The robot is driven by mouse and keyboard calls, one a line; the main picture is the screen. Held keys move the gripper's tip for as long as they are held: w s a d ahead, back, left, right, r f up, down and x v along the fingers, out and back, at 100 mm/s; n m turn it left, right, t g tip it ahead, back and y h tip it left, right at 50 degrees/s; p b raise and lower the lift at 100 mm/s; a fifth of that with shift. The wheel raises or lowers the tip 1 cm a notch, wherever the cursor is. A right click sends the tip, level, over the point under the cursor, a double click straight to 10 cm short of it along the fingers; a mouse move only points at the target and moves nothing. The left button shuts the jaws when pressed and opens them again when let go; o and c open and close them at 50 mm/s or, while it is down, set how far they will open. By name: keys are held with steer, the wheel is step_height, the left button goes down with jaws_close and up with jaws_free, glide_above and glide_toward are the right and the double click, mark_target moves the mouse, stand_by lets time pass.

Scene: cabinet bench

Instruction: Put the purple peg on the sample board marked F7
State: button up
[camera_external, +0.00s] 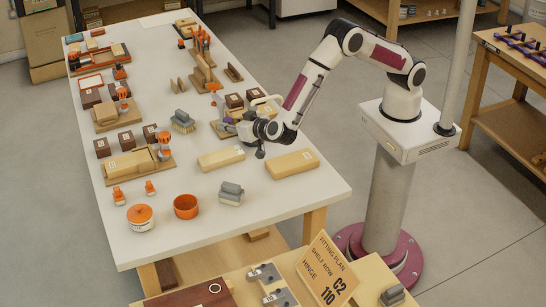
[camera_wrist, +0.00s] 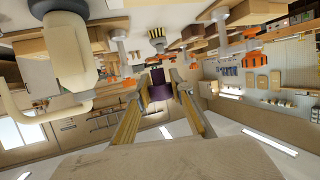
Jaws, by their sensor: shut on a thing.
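My gripper (camera_external: 230,124) is low over the middle of the white bench, beside a brush. In the wrist view its two fingers (camera_wrist: 160,88) are closed on a dark purple peg (camera_wrist: 157,92), which sits between their tips. In the external view the peg is small and mostly hidden by the gripper. Several boards with orange-topped pieces stand on the bench, among them a wooden board (camera_external: 166,174) at the front left. No marking F7 is legible, so I cannot tell which board bears it.
Two pale blocks (camera_external: 292,164) lie in front of the gripper. A brush (camera_external: 183,122) stands to its left. The front right corner is bare.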

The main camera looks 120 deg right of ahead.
steer(key=shift+w+a+r, duration=0.1)
steer(key=shift+w+r, duration=0.2)
steer(key=shift+r, duration=0.1)
steer(key=shift+s, duration=0.1)
steer(key=shift+f, duration=0.15)
glide_above(229, 153)
steer(key=shift+f, duration=3.05)
steer(key=shift+f, duration=1.85)
steer(key=shift+f, duration=0.15)
